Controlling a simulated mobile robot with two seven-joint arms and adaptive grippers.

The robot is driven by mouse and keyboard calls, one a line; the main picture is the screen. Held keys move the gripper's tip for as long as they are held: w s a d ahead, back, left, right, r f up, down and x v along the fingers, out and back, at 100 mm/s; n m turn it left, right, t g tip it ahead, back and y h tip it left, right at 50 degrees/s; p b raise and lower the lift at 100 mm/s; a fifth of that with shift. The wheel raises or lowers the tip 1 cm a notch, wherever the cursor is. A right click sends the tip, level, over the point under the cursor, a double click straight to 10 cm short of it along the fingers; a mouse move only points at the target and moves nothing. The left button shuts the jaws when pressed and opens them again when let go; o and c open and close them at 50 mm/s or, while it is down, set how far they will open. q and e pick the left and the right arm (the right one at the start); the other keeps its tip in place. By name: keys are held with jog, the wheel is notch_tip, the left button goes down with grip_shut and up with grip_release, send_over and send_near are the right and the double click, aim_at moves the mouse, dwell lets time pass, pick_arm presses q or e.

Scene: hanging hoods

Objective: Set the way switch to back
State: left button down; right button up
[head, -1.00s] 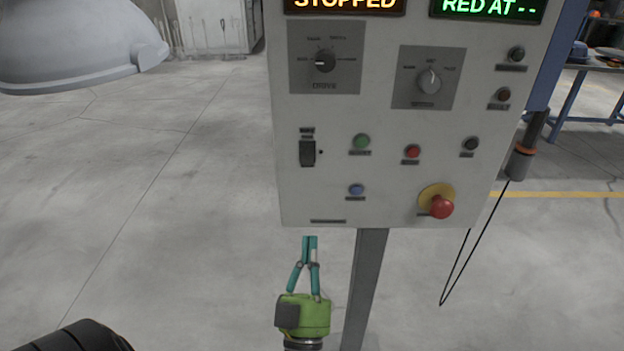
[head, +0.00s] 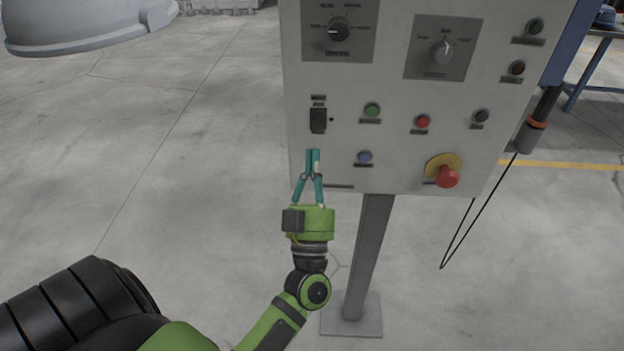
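The control panel (head: 345,170) stands upright in front of me in the head view. A black rocker switch (head: 318,120) sits at its left, with small label plates above it that are too small to read; it may be the way switch. A dark rotary knob marked DRIVE (head: 338,31) is above, and a grey rotary knob (head: 443,52) is to its right. My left gripper (head: 312,152) points up with its teal fingertips together, just below the rocker switch in the picture. Nothing shows between the fingers. Contact with the panel cannot be told. My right gripper is not in view.
Green (head: 372,110), red (head: 422,121) and blue (head: 364,157) buttons lie right of the rocker. A red emergency stop (head: 447,177) is lower right. A grey post (head: 368,255) carries the panel. A pale hood (head: 85,22) hangs upper left. The floor at left is clear.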

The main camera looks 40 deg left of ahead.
aim_at(317, 122)
pick_arm(q)
jog(key=w+a, duration=0.2)
jog(key=w, duration=0.1)
jog(key=w+p, duration=0.1)
jog(key=shift+w+a+r, duration=0.35)
jog(key=shift+a, duration=0.05)
jog(key=shift+f, duration=0.1)
jog(key=b, duration=0.2)
jog(key=f+t+b, duration=0.1)
jog(key=b, duration=0.1)
jog(key=shift+w+a+y, duration=0.25)
jog(key=shift+w+y, duration=0.05)
jog(key=shift+w, duration=0.05)
jog(key=shift+w+r+p, duration=0.1)
jog(key=shift+r+p, duration=0.2)
